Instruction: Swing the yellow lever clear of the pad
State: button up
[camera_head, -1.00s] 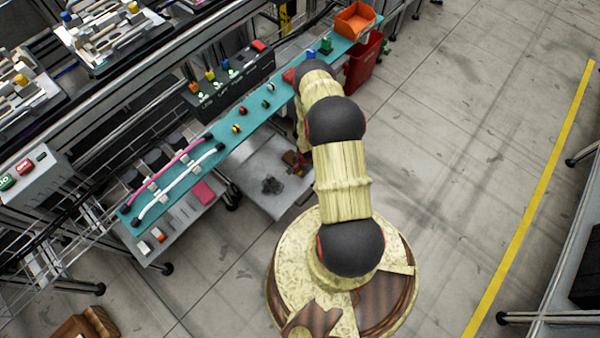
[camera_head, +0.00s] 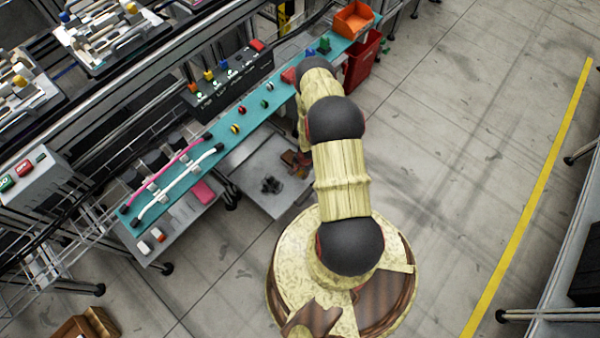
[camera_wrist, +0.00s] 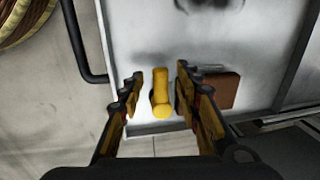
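The yellow lever (camera_wrist: 160,93) stands out from a pale plate in the wrist view, its rounded near end toward my gripper. My gripper (camera_wrist: 155,92) is open, with one finger on each side of the lever. A gap shows between the lever and each finger. The brown pad (camera_wrist: 222,91) lies flat to the right, partly behind the right finger, and the lever appears to its left. In the head view my arm hides most of the gripper and the lever.
The pale plate (camera_head: 245,160) sits low beside a teal bench top (camera_head: 215,168) with hoses and several knobs.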

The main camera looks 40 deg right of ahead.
notch_tip(320, 180, up, 12)
jog(key=s, duration=0.1)
jog(key=shift+s, duration=0.4)
jog(key=shift+f, duration=0.1)
dwell(0.5)
